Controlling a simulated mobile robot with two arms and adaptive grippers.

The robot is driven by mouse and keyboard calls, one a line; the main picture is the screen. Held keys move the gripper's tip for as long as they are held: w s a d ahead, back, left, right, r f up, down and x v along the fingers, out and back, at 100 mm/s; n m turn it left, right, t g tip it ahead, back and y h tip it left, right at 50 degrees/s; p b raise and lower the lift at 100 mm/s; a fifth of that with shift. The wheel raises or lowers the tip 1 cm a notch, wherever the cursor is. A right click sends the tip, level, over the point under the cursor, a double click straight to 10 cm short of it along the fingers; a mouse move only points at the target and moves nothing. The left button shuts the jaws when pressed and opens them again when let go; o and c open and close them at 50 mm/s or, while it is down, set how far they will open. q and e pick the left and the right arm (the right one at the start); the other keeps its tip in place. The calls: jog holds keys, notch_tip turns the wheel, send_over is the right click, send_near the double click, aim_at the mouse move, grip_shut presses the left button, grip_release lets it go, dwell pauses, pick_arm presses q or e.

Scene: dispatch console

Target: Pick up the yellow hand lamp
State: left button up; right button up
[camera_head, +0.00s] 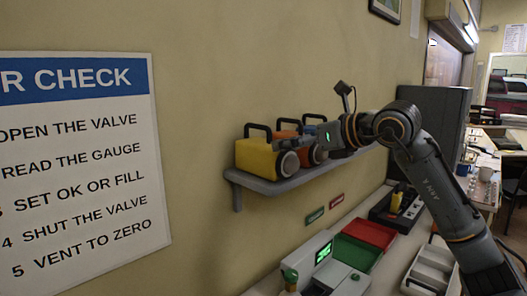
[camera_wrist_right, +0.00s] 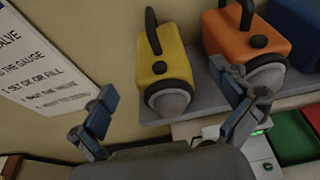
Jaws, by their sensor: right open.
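The yellow hand lamp (camera_head: 257,157) stands on the left end of a grey wall shelf (camera_head: 262,185), its dark handle on top and round lens facing out. In the right wrist view the yellow lamp (camera_wrist_right: 161,67) is ahead, with its lens toward me, between and beyond the fingertips. My right gripper (camera_wrist_right: 172,112) is open and empty, apart from the lamp. In the head view my right arm comes from the right, and its gripper (camera_head: 326,140) is at the shelf, partly in front of the other lamps. My left gripper is not in view.
An orange hand lamp (camera_wrist_right: 247,43) stands right beside the yellow one, close to my right finger. A blue lamp (camera_wrist_right: 300,27) is beyond it. A check sign (camera_head: 80,160) hangs on the wall at left. Below are a green tray (camera_head: 354,252) and a red tray (camera_head: 370,233).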

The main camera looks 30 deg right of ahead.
aim_at(265, 142)
jog(key=x, duration=0.4)
jog(key=shift+p, duration=0.4)
jog(key=shift+w+a, duration=0.15)
jog(key=shift+w+a+p, duration=0.25)
jog(key=shift+w+p, duration=0.55)
jog(key=shift+p, duration=0.35)
jog(key=p+x, duration=0.1)
jog(key=x, duration=0.2)
jog(key=shift+f, duration=0.15)
jog(key=shift+w+f, duration=0.1)
jog(key=c, duration=0.3)
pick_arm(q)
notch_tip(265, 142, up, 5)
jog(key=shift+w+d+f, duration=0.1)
pick_arm(e)
jog(key=c, duration=1.5)
